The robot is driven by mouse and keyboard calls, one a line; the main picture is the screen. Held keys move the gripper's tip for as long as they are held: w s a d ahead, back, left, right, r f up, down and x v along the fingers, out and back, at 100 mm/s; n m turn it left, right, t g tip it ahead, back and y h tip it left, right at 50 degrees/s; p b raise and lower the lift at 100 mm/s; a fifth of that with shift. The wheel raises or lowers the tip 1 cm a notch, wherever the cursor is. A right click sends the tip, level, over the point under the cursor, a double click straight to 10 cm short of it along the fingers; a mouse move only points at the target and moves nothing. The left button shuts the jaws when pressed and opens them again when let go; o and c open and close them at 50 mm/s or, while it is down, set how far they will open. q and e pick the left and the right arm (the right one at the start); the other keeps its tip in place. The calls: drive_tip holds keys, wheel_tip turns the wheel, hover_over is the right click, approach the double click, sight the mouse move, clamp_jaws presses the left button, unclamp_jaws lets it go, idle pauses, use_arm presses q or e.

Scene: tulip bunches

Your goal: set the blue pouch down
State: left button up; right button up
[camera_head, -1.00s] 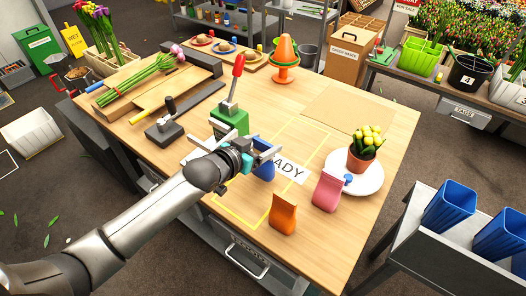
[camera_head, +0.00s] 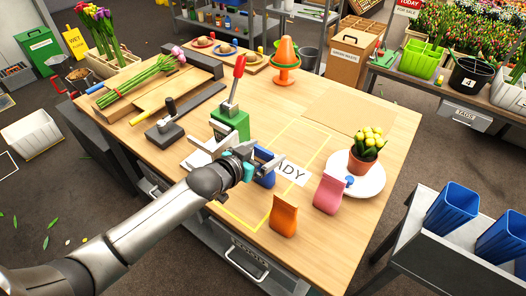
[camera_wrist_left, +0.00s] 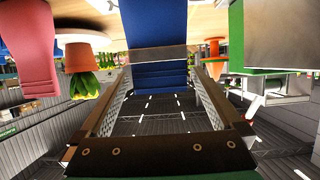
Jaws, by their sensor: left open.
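The blue pouch (camera_head: 266,171) stands on the wooden table (camera_head: 330,255), within the yellow outline and beside the white label reading "ADY". In the left wrist view, which is upside down, the blue pouch (camera_wrist_left: 158,35) is straight ahead at the spread fingertips (camera_wrist_left: 158,80). I cannot tell whether a finger still touches it. My right gripper is not in view.
An orange pouch (camera_head: 283,215) and a pink pouch (camera_head: 329,193) stand to the right. A potted yellow tulip (camera_head: 366,150) sits on a white plate (camera_head: 372,186). A green box with a red-handled lever (camera_head: 231,122) stands close behind the gripper. The right front tabletop is clear.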

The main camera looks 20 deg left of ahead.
use_arm(q)
drive_tip(key=shift+r, duration=0.2)
drive_tip(key=p+v, duration=0.2)
drive_tip(key=v, duration=1)
drive_tip(key=shift+p, duration=0.35)
drive_tip(key=s+d+f+n+g+y, duration=0.1)
drive_tip(key=s+f+g+y, duration=0.3)
drive_tip(key=s, duration=0.6)
drive_tip(key=s+d+f+n+g, duration=0.1)
drive_tip(key=s+f+g, duration=0.1)
drive_tip(key=s+g, duration=0.5)
drive_tip(key=s+f+b, duration=0.1)
drive_tip(key=s+f, duration=0.1)
drive_tip(key=f, duration=1)
drive_tip(key=s+f+b, duration=0.1)
drive_tip(key=s+f, duration=0.1)
drive_tip(key=f, duration=1)
drive_tip(key=s+a+f+b, duration=0.2)
drive_tip(key=s+f, duration=1.2)
drive_tip(key=f, duration=0.1)
drive_tip(key=shift+s+a+f+g+y, duration=0.25)
drive_tip(key=shift+s+f+g+y, duration=0.05)
drive_tip(key=shift+s+f+g, duration=0.1)
